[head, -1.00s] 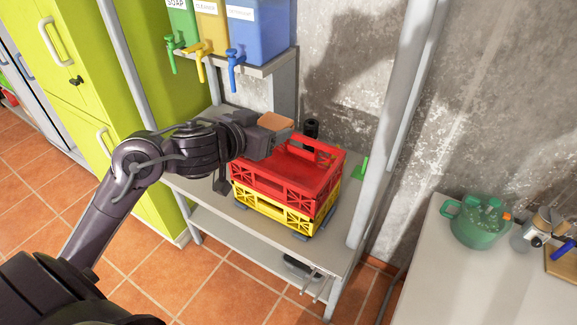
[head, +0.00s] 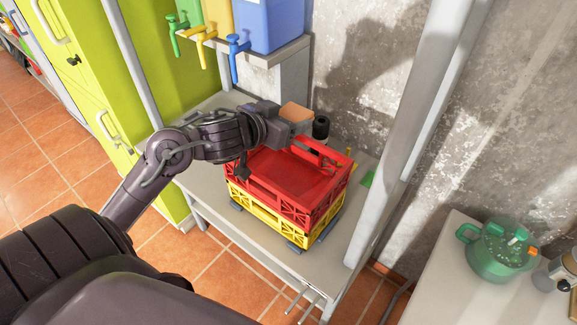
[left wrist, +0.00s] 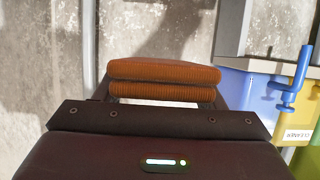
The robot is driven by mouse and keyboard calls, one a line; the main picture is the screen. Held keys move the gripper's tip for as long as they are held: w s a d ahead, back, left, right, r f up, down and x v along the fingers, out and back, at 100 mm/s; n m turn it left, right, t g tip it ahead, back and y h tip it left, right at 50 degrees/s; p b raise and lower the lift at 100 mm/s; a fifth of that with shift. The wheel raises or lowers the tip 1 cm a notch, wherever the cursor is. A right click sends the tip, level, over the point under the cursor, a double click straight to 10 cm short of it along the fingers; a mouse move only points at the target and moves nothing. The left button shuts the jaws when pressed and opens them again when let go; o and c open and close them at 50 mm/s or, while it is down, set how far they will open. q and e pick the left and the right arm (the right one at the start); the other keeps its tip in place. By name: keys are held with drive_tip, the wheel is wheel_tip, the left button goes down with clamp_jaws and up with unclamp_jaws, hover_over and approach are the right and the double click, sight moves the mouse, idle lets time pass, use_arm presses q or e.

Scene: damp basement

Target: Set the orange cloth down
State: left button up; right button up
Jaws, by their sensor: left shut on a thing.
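The orange cloth (head: 296,112) is a small folded pad. My left gripper (head: 290,118) is shut on it and holds it above the back part of the red crate (head: 290,180). In the left wrist view the folded cloth (left wrist: 163,80) shows as two thick ribbed layers between the fingers, in front of the grey wall. The fingertips are mostly hidden by the cloth and the gripper body. My right gripper is not in view.
The red crate is stacked on a yellow crate (head: 262,207) on a grey shelf (head: 215,205). A black cylinder (head: 321,127) stands behind the crates. Coloured dispensers with taps (head: 238,50) hang above. A grey post (head: 410,130) rises at right. A green pot (head: 495,252) sits on the right table.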

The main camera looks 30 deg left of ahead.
use_arm(q)
wheel_tip(320, 180, down, 13)
drive_tip(key=b, duration=0.1)
drive_tip(key=shift+w+r+b, duration=0.15)
drive_tip(key=shift+r+b, duration=0.05)
drive_tip(key=shift+b, duration=0.2)
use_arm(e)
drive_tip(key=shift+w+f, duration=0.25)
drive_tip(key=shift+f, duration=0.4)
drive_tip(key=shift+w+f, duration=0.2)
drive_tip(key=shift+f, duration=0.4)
use_arm(q)
drive_tip(key=shift+f, duration=0.65)
drive_tip(key=o, duration=1)
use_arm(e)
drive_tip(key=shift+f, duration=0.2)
use_arm(q)
drive_tip(key=shift+r, duration=0.1)
